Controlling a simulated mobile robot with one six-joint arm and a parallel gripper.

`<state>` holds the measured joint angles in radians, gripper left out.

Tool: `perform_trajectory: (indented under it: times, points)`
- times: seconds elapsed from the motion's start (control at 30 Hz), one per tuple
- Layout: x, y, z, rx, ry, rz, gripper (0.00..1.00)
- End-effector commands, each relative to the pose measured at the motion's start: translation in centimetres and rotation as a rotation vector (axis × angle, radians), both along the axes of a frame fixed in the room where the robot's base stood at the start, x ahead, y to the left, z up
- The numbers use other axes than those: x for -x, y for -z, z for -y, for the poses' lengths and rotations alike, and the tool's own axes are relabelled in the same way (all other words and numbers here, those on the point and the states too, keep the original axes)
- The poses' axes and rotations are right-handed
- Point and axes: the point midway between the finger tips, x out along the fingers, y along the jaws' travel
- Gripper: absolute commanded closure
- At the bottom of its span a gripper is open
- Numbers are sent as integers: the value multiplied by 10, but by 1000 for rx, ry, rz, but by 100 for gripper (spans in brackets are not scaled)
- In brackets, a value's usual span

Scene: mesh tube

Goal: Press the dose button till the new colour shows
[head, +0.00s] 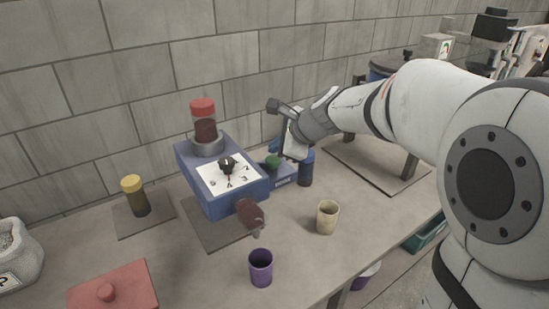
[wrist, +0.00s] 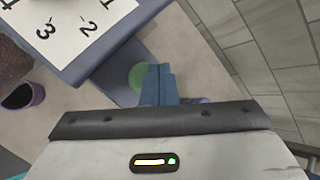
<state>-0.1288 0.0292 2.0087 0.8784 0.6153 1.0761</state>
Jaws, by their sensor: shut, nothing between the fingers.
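The blue dispenser (head: 222,197) stands against the back wall, with a white numbered plate and a black dial (head: 228,165) on its front. A red-capped clear container (head: 205,118) on top holds something dark red. The green dose button (head: 272,162) is at the dispenser's right side, by a low blue block. It also shows in the wrist view (wrist: 138,76), partly covered by my fingers. My gripper (head: 274,148) is shut and empty, its blue fingers (wrist: 159,84) pointing down over the button. I cannot tell whether they touch it.
A dark red rounded part (head: 250,214) is at the dispenser's front. A yellow-capped jar (head: 135,196) is at left. The wall is close behind.

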Motion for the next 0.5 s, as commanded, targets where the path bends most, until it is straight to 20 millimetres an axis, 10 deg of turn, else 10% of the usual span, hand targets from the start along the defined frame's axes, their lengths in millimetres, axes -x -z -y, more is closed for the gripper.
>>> perform_trajectory:
  times: [0.5]
  points:
    - [2,8,0,0,0,0,100]
